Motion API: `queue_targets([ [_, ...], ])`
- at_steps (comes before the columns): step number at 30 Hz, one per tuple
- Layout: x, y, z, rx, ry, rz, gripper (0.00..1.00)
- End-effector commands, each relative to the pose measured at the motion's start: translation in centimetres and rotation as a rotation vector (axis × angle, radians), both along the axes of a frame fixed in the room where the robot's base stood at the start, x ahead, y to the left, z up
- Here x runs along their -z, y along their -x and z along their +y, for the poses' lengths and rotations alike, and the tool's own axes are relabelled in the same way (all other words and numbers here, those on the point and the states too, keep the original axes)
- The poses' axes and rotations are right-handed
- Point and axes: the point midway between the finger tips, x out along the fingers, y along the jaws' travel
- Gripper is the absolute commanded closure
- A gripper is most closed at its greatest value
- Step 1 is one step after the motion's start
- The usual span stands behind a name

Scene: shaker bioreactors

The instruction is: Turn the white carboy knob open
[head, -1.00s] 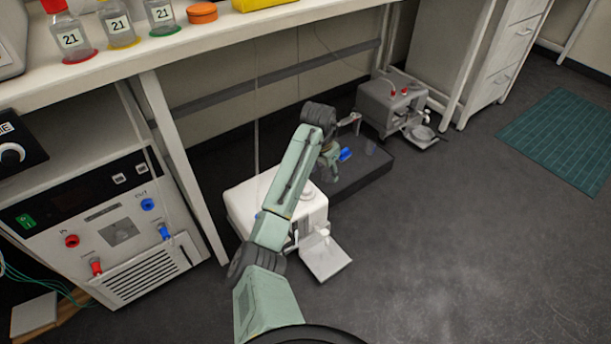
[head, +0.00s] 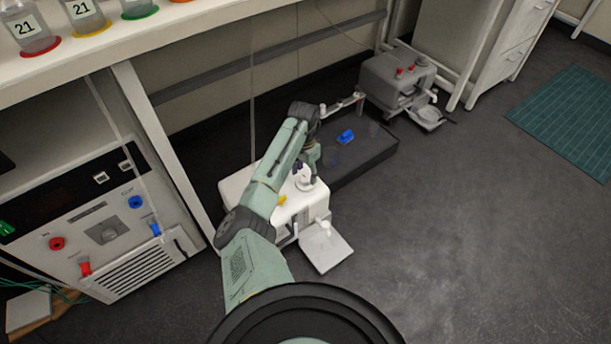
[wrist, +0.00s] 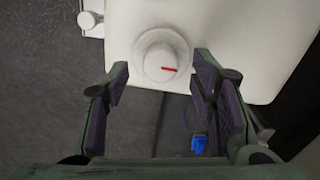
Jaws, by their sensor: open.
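The white carboy (head: 312,213) lies on the floor under the bench, partly hidden behind my arm in the head view. Its round white knob (wrist: 158,50), with a short red mark, stands on the white top in the wrist view; it also shows in the head view (head: 306,180). My gripper (wrist: 161,68) is open, with one finger on each side of the knob's near edge in the picture. The fingertips seem apart from the knob; the height gap is hard to tell.
A grey carboy (head: 382,82) with red knobs stands farther back. A control unit (head: 100,235) is at left under the bench (head: 120,45). Open floor lies right.

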Motion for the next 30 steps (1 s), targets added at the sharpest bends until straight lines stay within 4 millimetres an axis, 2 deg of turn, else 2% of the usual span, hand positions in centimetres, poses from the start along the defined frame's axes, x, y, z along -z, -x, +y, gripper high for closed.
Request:
queue_targets([
  [1,0.8,0.1,0.0,0.0,-0.001,0.003,0.49],
  [6,2.0,0.0,-0.1,0.0,-0.001,0.001,0.49],
  [15,2.1,0.0,-0.1,0.0,-0.001,-0.001,0.49],
  [30,2.1,0.0,-0.1,0.0,-0.001,-0.001,0.82],
])
